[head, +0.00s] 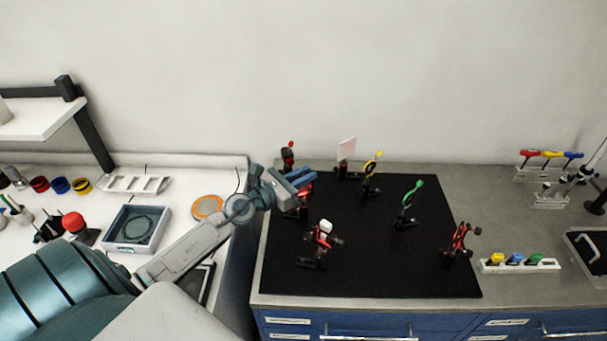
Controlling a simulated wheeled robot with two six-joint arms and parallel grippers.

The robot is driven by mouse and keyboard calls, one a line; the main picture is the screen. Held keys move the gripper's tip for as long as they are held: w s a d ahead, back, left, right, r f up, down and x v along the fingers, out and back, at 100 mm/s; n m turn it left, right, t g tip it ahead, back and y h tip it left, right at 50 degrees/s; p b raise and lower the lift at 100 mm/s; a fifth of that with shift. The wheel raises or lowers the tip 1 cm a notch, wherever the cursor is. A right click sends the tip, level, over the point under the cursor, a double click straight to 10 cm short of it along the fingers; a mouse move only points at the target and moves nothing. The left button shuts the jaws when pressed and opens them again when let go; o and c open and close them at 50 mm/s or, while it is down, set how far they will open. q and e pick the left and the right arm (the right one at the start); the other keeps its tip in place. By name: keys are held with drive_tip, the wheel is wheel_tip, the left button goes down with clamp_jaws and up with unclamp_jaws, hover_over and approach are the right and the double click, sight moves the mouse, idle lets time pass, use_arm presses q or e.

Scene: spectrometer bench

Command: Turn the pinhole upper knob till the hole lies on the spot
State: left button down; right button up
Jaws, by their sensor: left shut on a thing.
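My left gripper (303,182) reaches in from the left over the black breadboard's left part. It is shut at the top of a red and black optic mount (304,208), which I take for the pinhole mount. The blue fingers hide the upper knob between them. The hole and the light spot are too small or hidden to make out. A white card with a pinkish face (347,149) stands upright at the back of the board. My right gripper is not in view.
A grey-blue tray (138,230) is left. The board's front is clear.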

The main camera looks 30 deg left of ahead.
use_arm(q)
drive_tip(key=c, duration=1.4)
unclamp_jaws()
drive_tip(key=shift+c, duration=0.2)
drive_tip(key=b+v, duration=0.6)
drive_tip(key=v, duration=0.4)
drive_tip(key=shift+s+b, duration=0.35)
drive_tip(key=shift+o, duration=0.4)
drive_tip(key=shift+a, duration=0.2)
